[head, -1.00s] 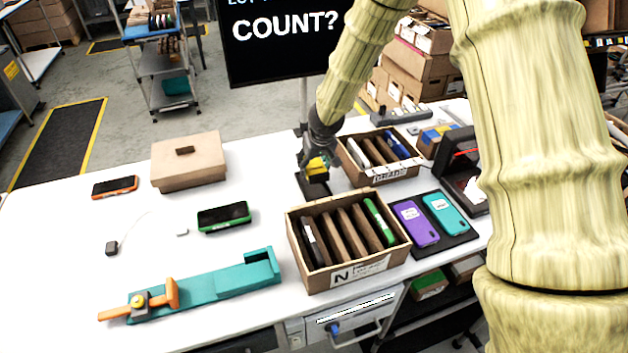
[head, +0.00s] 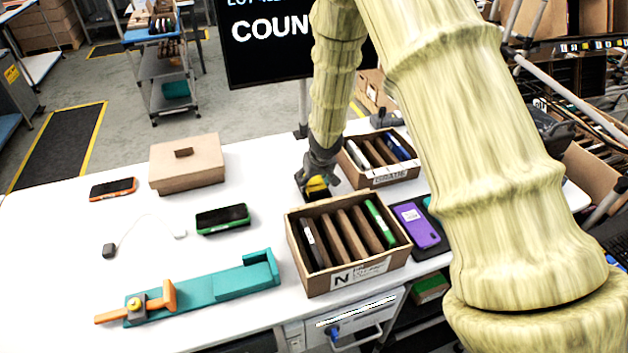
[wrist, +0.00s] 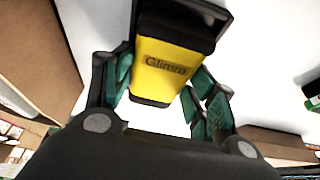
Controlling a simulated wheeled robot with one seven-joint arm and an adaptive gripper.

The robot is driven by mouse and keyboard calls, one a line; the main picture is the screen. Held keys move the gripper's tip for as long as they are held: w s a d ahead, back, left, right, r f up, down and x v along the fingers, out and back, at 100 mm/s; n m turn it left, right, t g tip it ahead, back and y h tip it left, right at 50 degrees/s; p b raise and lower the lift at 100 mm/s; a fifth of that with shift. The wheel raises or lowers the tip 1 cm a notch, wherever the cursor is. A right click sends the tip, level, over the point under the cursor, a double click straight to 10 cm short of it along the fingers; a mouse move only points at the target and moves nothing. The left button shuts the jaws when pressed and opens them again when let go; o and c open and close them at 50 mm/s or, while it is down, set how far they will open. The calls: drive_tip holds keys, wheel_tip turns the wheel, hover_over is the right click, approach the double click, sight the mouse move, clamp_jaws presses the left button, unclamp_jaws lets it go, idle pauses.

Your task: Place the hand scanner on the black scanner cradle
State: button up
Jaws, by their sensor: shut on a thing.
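The hand scanner (wrist: 172,68) is yellow with black ends and the word "Glimro", and it fills the upper middle of the wrist view. My gripper (head: 318,178) is shut on it, with green-padded fingers on both sides. In the head view the scanner (head: 317,184) shows as a small yellow patch under my gripper. The black scanner cradle (head: 316,197) is mostly hidden below it, behind the front carton. In the wrist view a dark edge, likely the cradle (wrist: 222,17), shows behind the scanner. I cannot tell whether they touch.
The front divided carton (head: 345,278) stands close before my gripper, and the rear carton (head: 393,180) is close on its right. A lidded cardboard box (head: 187,172), a green-edged phone (head: 222,219) and a teal fixture (head: 215,290) lie left.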

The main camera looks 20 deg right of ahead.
drive_tip(key=shift+f, duration=0.1)
drive_tip(key=o, duration=0.9)
drive_tip(key=shift+r, duration=0.4)
drive_tip(key=v, duration=1.1)
drive_tip(key=shift+s+r, duration=0.2)
